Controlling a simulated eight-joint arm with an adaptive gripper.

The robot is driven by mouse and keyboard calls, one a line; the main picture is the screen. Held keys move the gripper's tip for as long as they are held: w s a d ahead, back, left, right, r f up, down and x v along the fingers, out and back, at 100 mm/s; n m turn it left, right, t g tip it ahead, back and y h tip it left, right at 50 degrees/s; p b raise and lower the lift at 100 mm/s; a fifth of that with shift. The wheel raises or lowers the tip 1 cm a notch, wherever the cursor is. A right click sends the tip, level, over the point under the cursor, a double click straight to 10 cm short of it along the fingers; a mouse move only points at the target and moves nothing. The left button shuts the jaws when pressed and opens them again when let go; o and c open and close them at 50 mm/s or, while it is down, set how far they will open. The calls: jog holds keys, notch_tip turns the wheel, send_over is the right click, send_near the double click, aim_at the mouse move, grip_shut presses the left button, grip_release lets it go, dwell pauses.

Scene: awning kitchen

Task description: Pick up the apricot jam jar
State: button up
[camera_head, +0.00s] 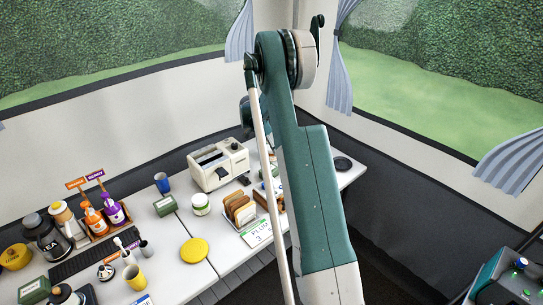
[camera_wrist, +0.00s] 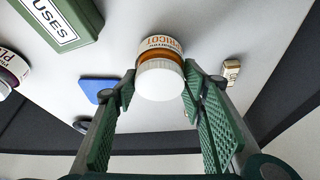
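The apricot jam jar (camera_wrist: 160,77) shows in the wrist view, with a white lid, orange contents and a label reading APRICOT. It stands on the white table top, lid toward the camera. My gripper (camera_wrist: 158,92) is open, with one green finger on each side of the jar. The fingertips are close to its sides; whether either one touches cannot be told. In the head view my arm covers the gripper and the jar.
In the wrist view a green FUSES box (camera_wrist: 58,22) and another labelled jar (camera_wrist: 12,72) are at the left. A blue item (camera_wrist: 95,90) and a small beige block (camera_wrist: 231,70) flank the jar. The head view shows a toaster (camera_head: 218,164) and a toast rack (camera_head: 240,208).

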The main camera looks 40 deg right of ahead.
jog(key=shift+c, duration=0.3)
jog(key=shift+r+p, duration=0.85)
jog(key=shift+r, duration=4.15)
